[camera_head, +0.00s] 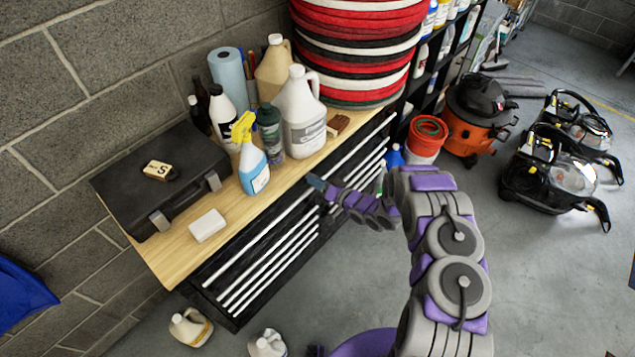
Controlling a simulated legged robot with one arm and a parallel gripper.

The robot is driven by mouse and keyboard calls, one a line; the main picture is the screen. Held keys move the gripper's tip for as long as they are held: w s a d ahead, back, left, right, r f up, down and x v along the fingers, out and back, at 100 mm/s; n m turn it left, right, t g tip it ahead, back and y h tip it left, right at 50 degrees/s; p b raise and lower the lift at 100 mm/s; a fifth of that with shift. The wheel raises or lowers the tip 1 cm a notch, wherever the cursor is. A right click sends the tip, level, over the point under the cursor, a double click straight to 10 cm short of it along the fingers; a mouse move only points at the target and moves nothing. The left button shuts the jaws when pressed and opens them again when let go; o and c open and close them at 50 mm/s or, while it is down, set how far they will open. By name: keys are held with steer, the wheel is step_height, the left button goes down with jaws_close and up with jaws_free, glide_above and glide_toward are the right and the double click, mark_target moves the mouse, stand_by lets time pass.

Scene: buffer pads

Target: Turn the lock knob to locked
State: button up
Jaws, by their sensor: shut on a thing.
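The black tool chest (236,318) with a wooden top (165,258) and long silver drawer handles stands against the block wall. My gripper (317,184), small and with a teal tip, reaches in from the right to the upper front of the chest, near the front edge of the top. It is shut at the chest's front, where the lock knob appears to be. The knob itself is too small and too covered by the gripper to make out, so its turned position cannot be told.
A spray bottle (250,158), white jug (300,112), white block (207,225) and black case (160,175) stand on the top. Stacked red, black and white pads (355,45) rise behind. A red bucket (427,138) and orange vacuum (475,125) stand right. Jugs (190,327) are on the floor.

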steer(key=o, duration=0.7)
steer(key=shift+w+d+f, duration=0.1)
steer(key=shift+w, duration=0.05)
steer(key=shift+o, duration=0.2)
steer(key=shift+d, duration=0.1)
steer(key=v, duration=1.7)
steer(key=shift+d, duration=0.1)
